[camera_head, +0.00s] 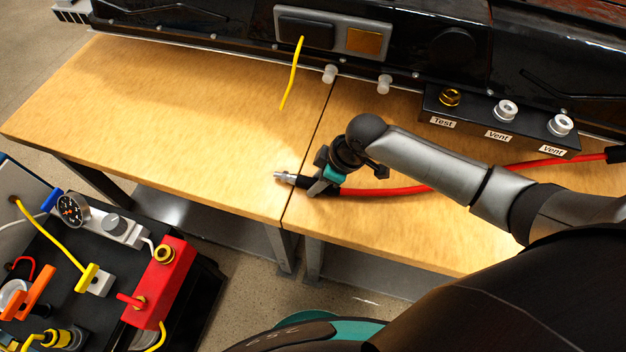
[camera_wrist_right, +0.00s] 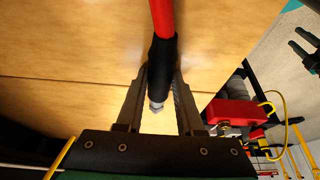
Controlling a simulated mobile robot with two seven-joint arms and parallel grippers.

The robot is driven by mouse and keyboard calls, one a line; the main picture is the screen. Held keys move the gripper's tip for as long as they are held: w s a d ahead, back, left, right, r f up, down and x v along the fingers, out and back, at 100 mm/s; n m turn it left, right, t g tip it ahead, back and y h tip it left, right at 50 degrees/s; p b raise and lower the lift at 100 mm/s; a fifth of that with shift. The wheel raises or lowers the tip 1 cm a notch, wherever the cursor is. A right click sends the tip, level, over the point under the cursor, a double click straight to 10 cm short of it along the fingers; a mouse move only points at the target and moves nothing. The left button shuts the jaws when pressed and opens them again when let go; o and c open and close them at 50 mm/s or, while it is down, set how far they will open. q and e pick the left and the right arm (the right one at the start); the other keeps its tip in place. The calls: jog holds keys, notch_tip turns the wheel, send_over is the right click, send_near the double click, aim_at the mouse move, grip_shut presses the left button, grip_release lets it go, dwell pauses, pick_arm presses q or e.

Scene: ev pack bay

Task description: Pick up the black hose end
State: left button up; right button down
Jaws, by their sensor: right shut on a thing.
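The black hose end (camera_head: 303,182) is a black sleeve with a silver metal tip, on a red hose (camera_head: 395,191) that runs right across the wooden table (camera_head: 180,110). My right gripper (camera_head: 322,184) is shut on the black sleeve, with the silver tip sticking out to the left. In the right wrist view the black hose end (camera_wrist_right: 162,62) lies between the two fingers of my right gripper (camera_wrist_right: 160,88). I cannot tell whether it touches the table or is slightly above it. My left gripper is not in view.
A black battery pack (camera_head: 455,45) lines the back, with a port block (camera_head: 480,125) labelled Test, Vent and Vent. A yellow cable (camera_head: 292,75) hangs from the pack. A cart with a gauge (camera_head: 72,209) and red block (camera_head: 160,280) stands lower left. The left tabletop is clear.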

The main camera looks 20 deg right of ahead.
jog(key=shift+r, duration=0.3)
notch_tip(320, 180, up, 20)
jog(key=p, duration=0.5)
jog(key=shift+f, duration=0.15)
dwell(0.4)
